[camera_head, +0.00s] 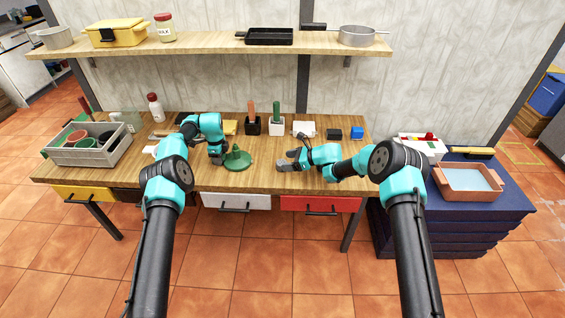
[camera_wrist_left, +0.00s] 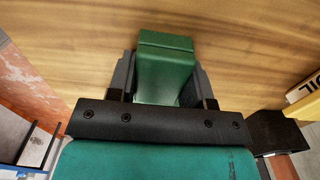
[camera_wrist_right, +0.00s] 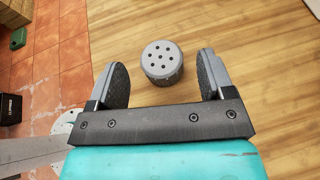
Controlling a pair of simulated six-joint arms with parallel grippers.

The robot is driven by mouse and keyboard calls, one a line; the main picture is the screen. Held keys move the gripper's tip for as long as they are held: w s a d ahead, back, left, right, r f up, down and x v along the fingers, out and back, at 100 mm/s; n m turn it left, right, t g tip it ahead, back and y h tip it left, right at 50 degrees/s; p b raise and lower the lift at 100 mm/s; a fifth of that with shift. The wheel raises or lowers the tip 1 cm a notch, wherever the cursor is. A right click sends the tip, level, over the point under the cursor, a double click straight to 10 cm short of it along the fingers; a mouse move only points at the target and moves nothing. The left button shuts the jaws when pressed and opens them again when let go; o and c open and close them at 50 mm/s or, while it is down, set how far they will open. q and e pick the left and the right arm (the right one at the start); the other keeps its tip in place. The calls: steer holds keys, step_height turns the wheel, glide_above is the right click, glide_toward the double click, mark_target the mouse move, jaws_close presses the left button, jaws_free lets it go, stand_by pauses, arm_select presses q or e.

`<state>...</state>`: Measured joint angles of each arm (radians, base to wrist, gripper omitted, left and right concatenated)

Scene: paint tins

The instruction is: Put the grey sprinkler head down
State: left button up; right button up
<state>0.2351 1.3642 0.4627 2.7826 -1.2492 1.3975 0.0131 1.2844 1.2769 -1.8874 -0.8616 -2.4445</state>
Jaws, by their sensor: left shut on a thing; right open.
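The grey sprinkler head (camera_wrist_right: 161,62) is a short round piece with a holed top face. In the right wrist view it appears to stand upright on the wooden table, between and slightly beyond my right fingertips, with gaps on both sides. My right gripper (camera_wrist_right: 161,80) is open; in the head view (camera_head: 287,160) it is low over the table, and the head is hard to tell from the fingers there. My left gripper (camera_head: 217,158) is shut on a green block-shaped part (camera_wrist_left: 165,75), seemingly part of the green cone-shaped object (camera_head: 237,157) on the table.
A grey crate (camera_head: 92,154) with pots stands at the table's left. A shelf (camera_head: 210,44) hangs above. The table front between the grippers is bare.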

arm_select(q)
steer(key=shift+s+f, duration=0.1)
steer(key=shift+f, duration=0.2)
arm_select(e)
steer(key=v, duration=0.8)
steer(key=shift+d, duration=0.2)
arm_select(q)
steer(key=o, duration=1.3)
steer(key=shift+r, duration=0.15)
steer(key=shift+c, duration=0.2)
steer(key=shift+r, duration=0.1)
step_height(320, 180, up, 12)
arm_select(e)
steer(key=shift+r, duration=0.1)
